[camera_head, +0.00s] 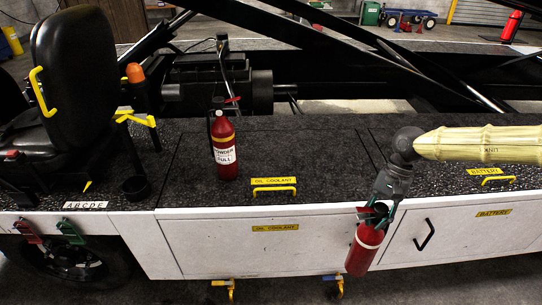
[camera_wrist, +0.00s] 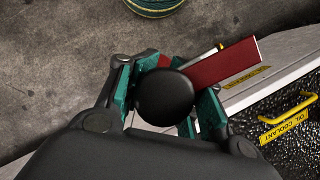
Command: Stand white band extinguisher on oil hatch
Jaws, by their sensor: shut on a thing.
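My gripper (camera_head: 376,212) is shut on the top of a red extinguisher with a white band (camera_head: 364,248). It hangs slightly tilted in front of the loader's white side, below the deck edge and right of the oil hatch. In the wrist view the teal fingers (camera_wrist: 165,95) close around its black round top (camera_wrist: 165,96), with a red lever (camera_wrist: 225,64) sticking out; its body is hidden. The oil hatch (camera_head: 310,155) is a dark speckled lid with a yellow "OIL COOLANT" label and yellow handle (camera_head: 274,189); the handle also shows in the wrist view (camera_wrist: 290,118).
Another red extinguisher (camera_head: 222,148), with a yellow band and white "POWDER FULL" label, stands upright on the left part of the oil hatch. The lid's middle and right are clear. The battery hatch (camera_head: 440,180) lies to the right, the black seat (camera_head: 75,75) to the left.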

